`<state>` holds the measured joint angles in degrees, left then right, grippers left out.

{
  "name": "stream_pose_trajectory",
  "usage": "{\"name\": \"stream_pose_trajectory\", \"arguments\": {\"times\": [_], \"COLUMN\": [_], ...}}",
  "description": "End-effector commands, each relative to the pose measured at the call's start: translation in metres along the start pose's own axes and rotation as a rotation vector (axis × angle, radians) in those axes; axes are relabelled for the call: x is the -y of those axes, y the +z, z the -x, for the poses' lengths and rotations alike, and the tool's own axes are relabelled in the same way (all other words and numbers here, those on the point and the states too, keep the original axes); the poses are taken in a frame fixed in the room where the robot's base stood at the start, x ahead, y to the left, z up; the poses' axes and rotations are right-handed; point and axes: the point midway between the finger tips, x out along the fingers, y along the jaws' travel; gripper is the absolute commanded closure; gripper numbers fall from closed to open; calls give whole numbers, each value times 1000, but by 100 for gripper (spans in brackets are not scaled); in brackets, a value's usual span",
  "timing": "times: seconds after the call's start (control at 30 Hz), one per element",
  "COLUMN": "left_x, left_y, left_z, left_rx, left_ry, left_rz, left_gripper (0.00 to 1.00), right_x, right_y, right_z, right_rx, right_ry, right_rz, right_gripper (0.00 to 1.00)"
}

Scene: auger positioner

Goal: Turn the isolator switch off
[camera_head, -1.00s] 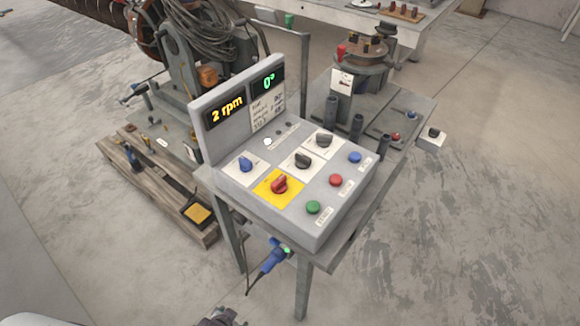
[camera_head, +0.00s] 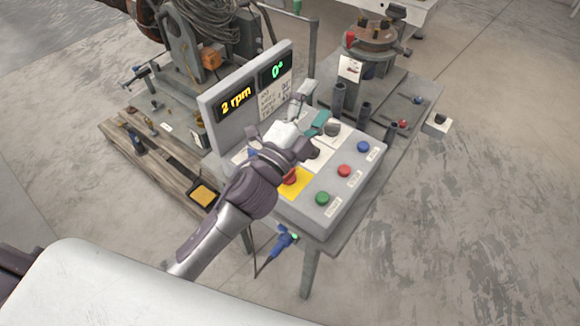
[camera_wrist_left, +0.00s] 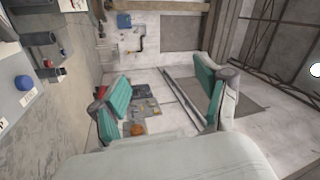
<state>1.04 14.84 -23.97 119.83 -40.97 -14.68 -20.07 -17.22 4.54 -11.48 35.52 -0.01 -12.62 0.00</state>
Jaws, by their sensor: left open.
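The isolator switch appears to be the red rotary knob (camera_head: 290,177) on a yellow plate (camera_head: 298,187) at the front of the control panel. My left arm partly covers the knob and plate in the head view. My left gripper (camera_head: 308,111) is over the panel, beyond the red knob, near the black knobs. Its teal-padded fingers are apart, with nothing between them. The wrist view also shows the open fingers (camera_wrist_left: 163,100), facing out across the room; the red knob is not in that view. My right gripper is not in view.
The panel (camera_head: 292,205) also has green (camera_head: 322,198), red (camera_head: 344,171) and blue (camera_head: 363,146) buttons and a black knob (camera_head: 332,129). Its upright display (camera_head: 238,99) reads 2 rpm and 0°. A blue plug (camera_head: 283,239) hangs below.

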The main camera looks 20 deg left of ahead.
Motion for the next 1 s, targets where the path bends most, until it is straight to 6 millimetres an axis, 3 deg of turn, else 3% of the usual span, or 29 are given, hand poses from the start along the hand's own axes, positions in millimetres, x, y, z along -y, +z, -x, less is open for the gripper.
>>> {"name": "stream_pose_trajectory", "arguments": {"times": [0.07,0.17,0.2,0.3,0.4,0.47,0.57,0.6,0.7,0.8,0.83,0.9,1.0], "left_x": [24,33,30,8,-28,-51,-83,-91,-95,-82,-76,-64,-52], "left_y": [-51,-114,-136,-175,-185,-177,-137,-114,-52,4,17,42,60], "left_z": [-18,-20,-16,1,22,33,45,48,50,50,50,50,50], "left_rx": [-229,-528,-647,-949,-1256,-1444,-1761,-1888,-2181,-2408,2408,2360,2327], "left_ry": [-109,-230,-272,-354,-395,-394,-337,-290,-125,73,-130,-229,-308], "left_rz": [-213,-501,-620,-915,-1205,-1373,-1632,-1724,-1900,-1991,1959,1865,1785], "left_gripper": [25,25,25,25,25,25,25,25,25,25,25,25,25], "right_x": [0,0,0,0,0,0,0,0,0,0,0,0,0], "right_y": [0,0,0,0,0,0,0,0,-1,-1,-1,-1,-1], "right_z": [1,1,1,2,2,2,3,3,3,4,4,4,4], "right_rx": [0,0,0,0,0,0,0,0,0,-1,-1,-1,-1], "right_ry": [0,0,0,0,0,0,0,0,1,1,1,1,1], "right_rz": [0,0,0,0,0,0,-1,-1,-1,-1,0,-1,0], "right_gripper": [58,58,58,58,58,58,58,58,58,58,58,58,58]}}
